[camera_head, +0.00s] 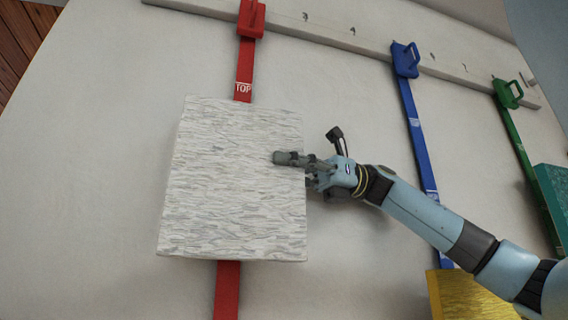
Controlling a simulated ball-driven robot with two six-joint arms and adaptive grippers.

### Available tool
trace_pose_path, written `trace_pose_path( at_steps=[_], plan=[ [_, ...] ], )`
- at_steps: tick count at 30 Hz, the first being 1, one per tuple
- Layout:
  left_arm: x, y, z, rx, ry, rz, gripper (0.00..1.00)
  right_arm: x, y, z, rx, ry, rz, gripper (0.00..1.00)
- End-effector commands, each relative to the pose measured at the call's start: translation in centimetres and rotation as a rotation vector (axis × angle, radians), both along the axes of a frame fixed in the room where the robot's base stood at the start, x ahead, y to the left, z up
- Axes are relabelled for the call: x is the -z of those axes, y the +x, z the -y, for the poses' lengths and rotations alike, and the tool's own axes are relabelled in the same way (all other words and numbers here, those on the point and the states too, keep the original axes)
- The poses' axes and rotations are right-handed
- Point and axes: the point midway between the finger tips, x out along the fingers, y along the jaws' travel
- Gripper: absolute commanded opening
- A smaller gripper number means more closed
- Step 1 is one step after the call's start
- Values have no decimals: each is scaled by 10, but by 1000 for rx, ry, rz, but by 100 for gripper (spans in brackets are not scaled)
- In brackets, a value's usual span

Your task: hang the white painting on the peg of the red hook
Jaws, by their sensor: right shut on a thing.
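The white painting (225,190) is a thick, streaky white block in front of the wall, a little left of the picture's middle. It covers part of the red strap (228,290). The red hook (251,18) is at the top of that strap, above the painting and apart from it. My right gripper (292,168) is shut on the painting's right edge, one finger over its front face. The other finger is mostly hidden. The peg is hard to make out at the top edge. My left gripper is not in view.
A white rail (350,42) runs across the wall's top. A blue hook (405,60) and a green hook (507,93) hang from it on the right, with straps below. A yellow block (465,295) and a teal block (553,190) are at right. The wall left of the painting is bare.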

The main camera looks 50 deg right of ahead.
Motion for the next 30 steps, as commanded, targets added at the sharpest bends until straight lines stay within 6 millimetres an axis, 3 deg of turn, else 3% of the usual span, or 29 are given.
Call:
trace_pose_path(
  at_steps=[5,6,12,30],
  plan=[
    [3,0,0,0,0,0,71,3,0,0,0,1,0,0],
    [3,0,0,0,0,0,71,2,0,0,0,1,0,22],
    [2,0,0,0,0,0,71,2,0,0,0,1,0,47],
    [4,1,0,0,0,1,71,6,2,3,7,-3,-3,47]
  ],
)
